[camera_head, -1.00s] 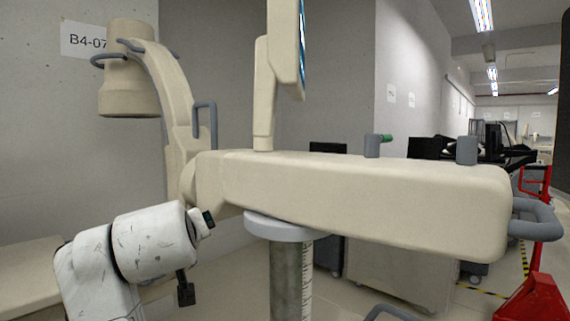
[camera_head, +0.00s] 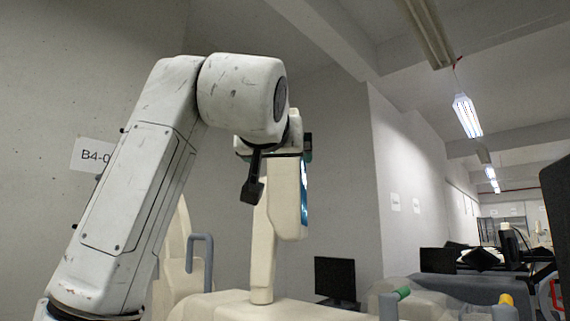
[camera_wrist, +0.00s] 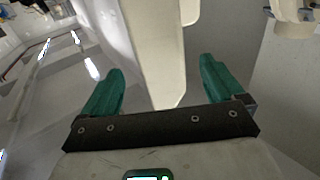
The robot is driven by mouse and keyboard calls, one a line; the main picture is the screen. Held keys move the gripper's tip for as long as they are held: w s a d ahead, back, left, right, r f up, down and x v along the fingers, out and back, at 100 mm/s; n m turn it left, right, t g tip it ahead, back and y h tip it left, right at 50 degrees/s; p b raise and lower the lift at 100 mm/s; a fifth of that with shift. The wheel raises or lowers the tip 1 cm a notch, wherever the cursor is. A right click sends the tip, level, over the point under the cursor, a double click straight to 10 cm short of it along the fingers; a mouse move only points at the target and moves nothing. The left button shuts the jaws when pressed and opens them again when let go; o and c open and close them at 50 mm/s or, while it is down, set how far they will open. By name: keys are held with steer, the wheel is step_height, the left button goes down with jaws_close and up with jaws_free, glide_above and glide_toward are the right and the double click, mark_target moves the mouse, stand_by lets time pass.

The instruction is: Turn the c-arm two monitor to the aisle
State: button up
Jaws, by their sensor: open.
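The c-arm two monitor (camera_head: 287,205) is a cream panel on a cream post (camera_head: 262,255), seen nearly edge-on in the head view. Its blue screen shows as a thin strip on the right side. My gripper (camera_head: 307,147) is at the monitor's upper end, mostly hidden behind my arm. In the wrist view my gripper (camera_wrist: 160,78) is open, with green fingers apart, and the cream monitor (camera_wrist: 155,50) reaches down between them. I cannot tell whether a finger touches it. The cream c-arm body (camera_head: 255,310) shows low in the head view.
A grey handle (camera_head: 199,262) stands on the cart left of the post. A black screen (camera_head: 335,279) stands behind, right of the post. More dark equipment (camera_head: 470,262) lines the right side. A concrete wall with a sign (camera_head: 92,155) is at the left.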

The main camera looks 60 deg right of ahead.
mark_target(285, 166)
steer(key=p+x, duration=0.2)
steer(key=x, duration=0.7)
steer(key=shift+w+d+f+p, duration=0.1)
steer(key=shift+p, duration=0.2)
